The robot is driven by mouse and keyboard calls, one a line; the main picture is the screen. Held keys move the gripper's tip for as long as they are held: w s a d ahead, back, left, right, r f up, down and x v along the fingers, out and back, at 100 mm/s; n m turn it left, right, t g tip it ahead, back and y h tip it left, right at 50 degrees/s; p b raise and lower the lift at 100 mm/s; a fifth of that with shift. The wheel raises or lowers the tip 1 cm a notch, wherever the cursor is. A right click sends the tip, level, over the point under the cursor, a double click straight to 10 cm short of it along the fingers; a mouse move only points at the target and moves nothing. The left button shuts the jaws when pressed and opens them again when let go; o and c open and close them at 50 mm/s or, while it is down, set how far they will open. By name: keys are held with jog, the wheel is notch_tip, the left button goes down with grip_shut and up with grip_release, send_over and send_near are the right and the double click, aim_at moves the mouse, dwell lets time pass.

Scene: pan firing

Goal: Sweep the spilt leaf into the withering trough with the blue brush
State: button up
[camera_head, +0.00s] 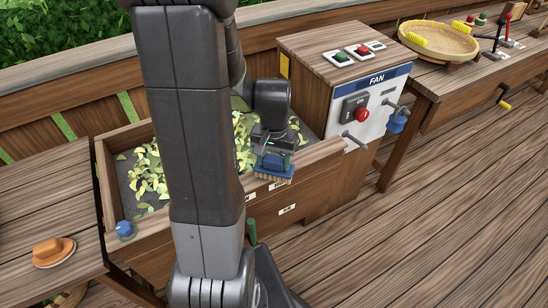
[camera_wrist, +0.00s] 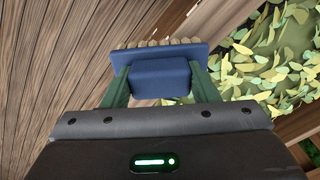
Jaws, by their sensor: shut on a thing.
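My gripper (camera_head: 272,152) is shut on the blue brush (camera_head: 273,168), whose pale bristles point down. In the wrist view the brush (camera_wrist: 160,75) sits between the green fingers. The brush is at the front wall of the withering trough (camera_head: 318,180); I cannot tell whether it touches the wall. Yellow-green leaf (camera_head: 147,178) lies inside the trough, and the wrist view shows leaf (camera_wrist: 275,55) to the right of the brush. Small pale bits show beside the brush's near edge in the wrist view. My arm hides the trough's middle. I cannot make out leaf on the deck.
The fan box (camera_head: 345,85) with a red knob and handles stands right of the trough. A blue knob (camera_head: 125,230) is at the trough's front left corner. An orange-brown hat-like thing (camera_head: 53,251) lies on the left bench. The deck (camera_head: 430,220) at right is clear.

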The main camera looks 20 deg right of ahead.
jog(key=shift+f+b, duration=0.35)
jog(key=shift+f, duration=0.4)
jog(key=w+a+p, duration=0.1)
jog(key=w, duration=1.1)
notch_tip(320, 180, up, 7)
jog(key=p, duration=0.5)
jog(key=shift+w, duration=0.2)
